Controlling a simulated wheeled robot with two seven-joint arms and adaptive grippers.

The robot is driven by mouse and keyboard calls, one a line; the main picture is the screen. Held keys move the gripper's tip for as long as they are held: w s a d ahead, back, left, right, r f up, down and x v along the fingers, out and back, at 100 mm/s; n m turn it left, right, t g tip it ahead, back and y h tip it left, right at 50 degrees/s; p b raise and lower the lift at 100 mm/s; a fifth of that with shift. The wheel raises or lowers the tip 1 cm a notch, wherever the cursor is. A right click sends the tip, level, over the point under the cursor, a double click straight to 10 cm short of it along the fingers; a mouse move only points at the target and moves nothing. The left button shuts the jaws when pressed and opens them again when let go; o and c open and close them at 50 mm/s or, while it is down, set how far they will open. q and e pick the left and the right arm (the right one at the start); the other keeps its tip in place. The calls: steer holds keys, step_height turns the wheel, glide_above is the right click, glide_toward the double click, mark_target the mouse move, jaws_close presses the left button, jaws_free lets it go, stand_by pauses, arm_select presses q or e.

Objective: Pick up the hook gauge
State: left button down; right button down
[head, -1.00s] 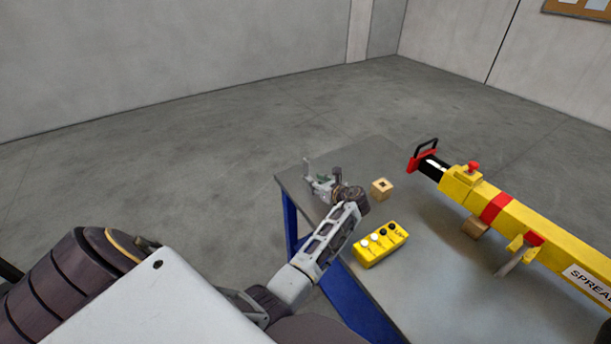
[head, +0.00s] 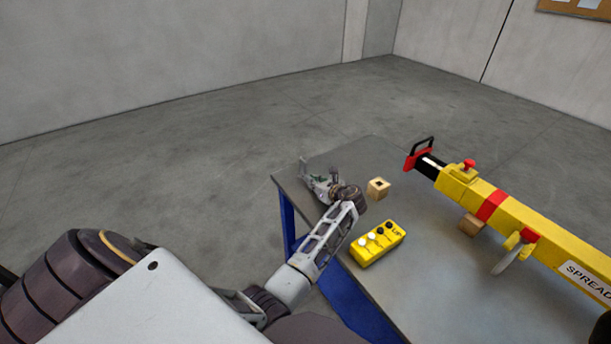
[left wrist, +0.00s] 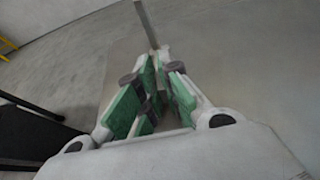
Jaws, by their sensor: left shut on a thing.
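My left gripper (head: 320,183) is over the far left corner of the table. In the left wrist view its green-padded fingers (left wrist: 153,95) are shut on a thin grey bar, which I take to be the hook gauge (left wrist: 146,24). The bar sticks out past the fingertips, and its held part is hidden between the pads. In the head view the gauge is too small and too mixed with the gripper to tell apart clearly. I cannot tell whether it touches the table. My right gripper is not in view.
On the grey, blue-legged table (head: 430,290), a small wooden block (head: 377,189) is just right of the gripper. A yellow button box (head: 377,244) lies nearer. A long yellow spreader (head: 510,210) with red parts fills the right side. Open floor lies beyond the table.

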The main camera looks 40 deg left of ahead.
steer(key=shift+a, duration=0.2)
arm_select(q)
steer(key=shift+r, duration=0.3)
step_height(320, 180, up, 8)
steer(key=shift+r+p, duration=0.2)
steer(key=shift+p, duration=0.35)
steer(key=shift+r, duration=0.5)
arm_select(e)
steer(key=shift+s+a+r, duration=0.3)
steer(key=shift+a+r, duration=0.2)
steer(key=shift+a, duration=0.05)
arm_select(q)
steer(key=shift+w, duration=0.1)
